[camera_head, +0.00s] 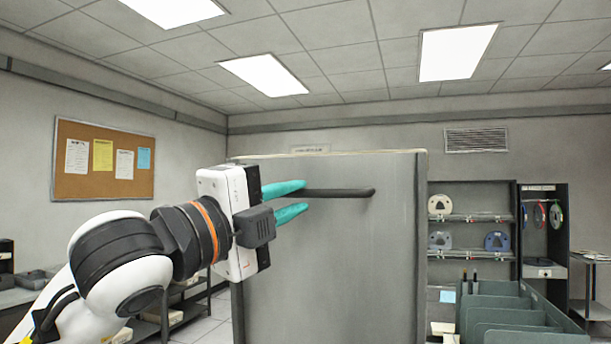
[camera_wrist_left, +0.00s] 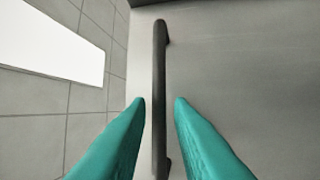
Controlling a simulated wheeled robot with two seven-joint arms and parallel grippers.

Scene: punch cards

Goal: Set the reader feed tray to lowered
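A big grey cabinet panel (camera_head: 330,250) stands upright in front of me, with a dark horizontal bar handle (camera_head: 340,193) near its top. I cannot tell whether this panel belongs to the reader feed tray. My left gripper (camera_head: 304,199) has teal fingers, one above and one below the handle's left part. In the left wrist view the handle (camera_wrist_left: 159,60) runs between the two fingertips (camera_wrist_left: 161,100), with a gap on each side, so the gripper is open around it. My right gripper is not in view.
Green-grey bins (camera_head: 510,315) stand at the lower right, close to the panel. Shelves with tape reels (camera_head: 440,206) are against the back wall. A cork board (camera_head: 103,160) hangs at the left, above a low shelf unit.

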